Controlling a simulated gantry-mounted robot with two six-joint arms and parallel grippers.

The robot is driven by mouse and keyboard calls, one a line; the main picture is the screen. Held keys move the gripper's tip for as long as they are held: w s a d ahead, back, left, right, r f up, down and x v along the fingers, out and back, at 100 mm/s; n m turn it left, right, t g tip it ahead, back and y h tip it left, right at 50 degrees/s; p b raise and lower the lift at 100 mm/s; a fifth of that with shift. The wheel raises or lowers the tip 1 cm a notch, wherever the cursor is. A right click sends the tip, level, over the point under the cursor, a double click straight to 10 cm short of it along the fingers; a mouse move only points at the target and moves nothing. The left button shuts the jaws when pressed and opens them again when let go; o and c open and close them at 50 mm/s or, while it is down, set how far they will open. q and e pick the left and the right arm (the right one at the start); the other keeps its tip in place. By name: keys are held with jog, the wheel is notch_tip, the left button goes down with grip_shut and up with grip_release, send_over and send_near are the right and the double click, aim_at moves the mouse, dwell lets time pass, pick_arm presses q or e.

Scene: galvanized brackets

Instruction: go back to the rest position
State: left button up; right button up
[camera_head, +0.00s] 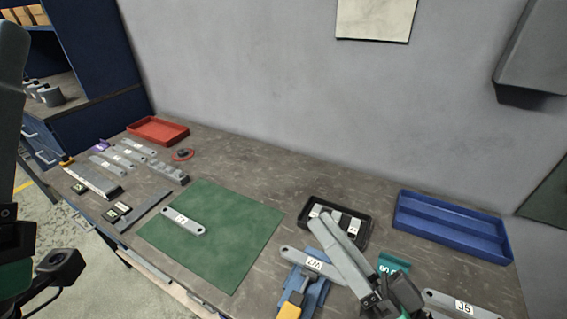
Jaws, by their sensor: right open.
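My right gripper (328,222) reaches in from the bottom right. Its long grey fingers point up and left, with their tips over the near edge of the black tray (309,229); it is open, and I see nothing held. Part of my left arm shows at the left edge. One grey finger of my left gripper (9,70) points up there, cut off by the frame, so its opening is hidden. A labelled bracket (183,221) lies on the green mat (235,235). Another labelled bracket (313,263) lies across a blue fixture (314,294) with a yellow handle, left of my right gripper.
The black tray holds several labelled pieces. A blue divided tray (452,226) stands at the right, a red tray (157,130) at the back left. Several brackets (122,153) lie at the left. A bracket (462,305) lies at the lower right.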

jog(key=s+d+r+n+t+h+p, duration=0.1)
jog(key=s+d+r+t+h, duration=0.2)
jog(key=r, duration=0.6)
jog(key=s+d+r+t+h+p, duration=0.1)
jog(key=d+r+t+h+p, duration=0.1)
jog(key=d+r+t+h, duration=0.5)
jog(key=s+d+r+n+h+p, duration=0.1)
jog(key=d+r+h, duration=0.15)
jog(key=r, duration=0.85)
notch_tip(320, 180, up, 34)
jog(key=p, duration=3.4)
jog(key=shift+a+f, duration=0.25)
jog(key=shift+a, duration=0.1)
jog(key=shift+s, duration=0.1)
jog(key=shift+a, duration=0.15)
